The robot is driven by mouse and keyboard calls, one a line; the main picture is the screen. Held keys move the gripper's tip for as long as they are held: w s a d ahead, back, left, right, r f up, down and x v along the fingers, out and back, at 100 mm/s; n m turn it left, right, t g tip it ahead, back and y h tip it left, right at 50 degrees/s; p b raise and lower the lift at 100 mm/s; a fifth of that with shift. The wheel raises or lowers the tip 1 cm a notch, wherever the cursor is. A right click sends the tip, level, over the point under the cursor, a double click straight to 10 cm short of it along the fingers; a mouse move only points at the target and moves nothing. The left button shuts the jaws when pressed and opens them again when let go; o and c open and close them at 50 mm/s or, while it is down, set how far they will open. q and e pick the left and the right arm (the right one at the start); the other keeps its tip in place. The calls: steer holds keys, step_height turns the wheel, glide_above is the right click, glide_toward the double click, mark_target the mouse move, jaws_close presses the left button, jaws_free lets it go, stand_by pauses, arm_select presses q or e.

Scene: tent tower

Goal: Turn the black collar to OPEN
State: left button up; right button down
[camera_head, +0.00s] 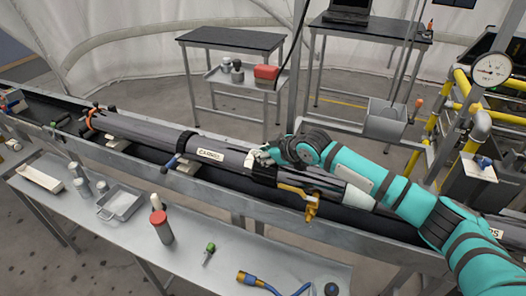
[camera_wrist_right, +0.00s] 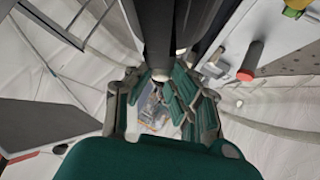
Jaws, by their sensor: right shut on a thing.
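A long grey tube lies along the metal trough, with a white label (camera_head: 208,154) on its middle section. The black collar (camera_head: 263,175) is a dark band around the tube, right of that label. My right gripper (camera_head: 264,156) reaches in from the right and is shut on the collar at its upper side. The hand covers part of the collar, and I cannot read any OPEN mark. In the right wrist view, the green fingers (camera_wrist_right: 166,94) close in below a dark cylinder. My left gripper is not in view.
A brass valve (camera_head: 300,193) sticks out from the tube just right of the collar. A front bench (camera_head: 120,235) holds a red-capped cylinder (camera_head: 161,228), a tray (camera_head: 122,205) and a blue hose fitting (camera_head: 262,284). Yellow pipes and a gauge (camera_head: 490,69) stand at right.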

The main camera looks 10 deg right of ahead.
steer(key=shift+s+a+f, duration=0.45)
steer(key=shift+s+f, duration=0.1)
steer(key=shift+s, duration=0.15)
steer(key=shift+s+a+f, duration=0.1)
steer(key=shift+f, duration=0.1)
steer(key=shift+s+f, duration=0.1)
steer(key=c, duration=1.5)
jaws_free()
steer(key=shift+c, duration=0.2)
steer(key=o, duration=0.3)
steer(key=shift+a, duration=0.1)
steer(key=shift+r, duration=0.25)
